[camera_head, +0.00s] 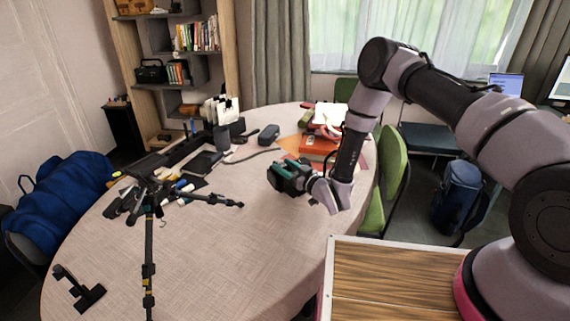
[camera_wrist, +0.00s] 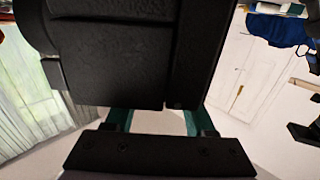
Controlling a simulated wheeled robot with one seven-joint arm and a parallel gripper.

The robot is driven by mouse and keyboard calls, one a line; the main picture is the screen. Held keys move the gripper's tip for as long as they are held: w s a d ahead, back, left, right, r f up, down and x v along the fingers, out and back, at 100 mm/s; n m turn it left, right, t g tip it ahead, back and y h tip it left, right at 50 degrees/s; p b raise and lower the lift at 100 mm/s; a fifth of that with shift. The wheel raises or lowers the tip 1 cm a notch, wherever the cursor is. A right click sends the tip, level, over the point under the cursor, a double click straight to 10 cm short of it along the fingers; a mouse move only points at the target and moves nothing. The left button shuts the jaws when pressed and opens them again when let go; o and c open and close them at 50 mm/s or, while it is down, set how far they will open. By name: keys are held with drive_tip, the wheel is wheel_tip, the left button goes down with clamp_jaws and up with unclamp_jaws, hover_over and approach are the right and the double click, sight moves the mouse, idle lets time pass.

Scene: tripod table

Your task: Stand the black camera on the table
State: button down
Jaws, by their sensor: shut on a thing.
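The black camera is in my gripper (camera_head: 292,178) above the right part of the round table (camera_head: 225,260). In the head view the camera's dark body (camera_head: 276,180) shows around teal fingers. I cannot tell whether it touches the tabletop. In the wrist view the camera (camera_wrist: 125,50) fills the upper middle, close to the lens. The teal fingers of my gripper (camera_wrist: 157,121) run up to it on both sides, their tips hidden behind it.
A black tripod (camera_head: 148,250) stands at the left, and a small black bracket (camera_head: 80,290) lies near the left edge. A dark case (camera_head: 268,135), a black tray (camera_head: 203,162) and red books (camera_head: 318,148) lie at the back. The front middle of the table is clear. A green chair (camera_head: 393,165) stands right.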

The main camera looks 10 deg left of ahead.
drive_tip(key=shift+f, duration=0.9)
idle(1.4)
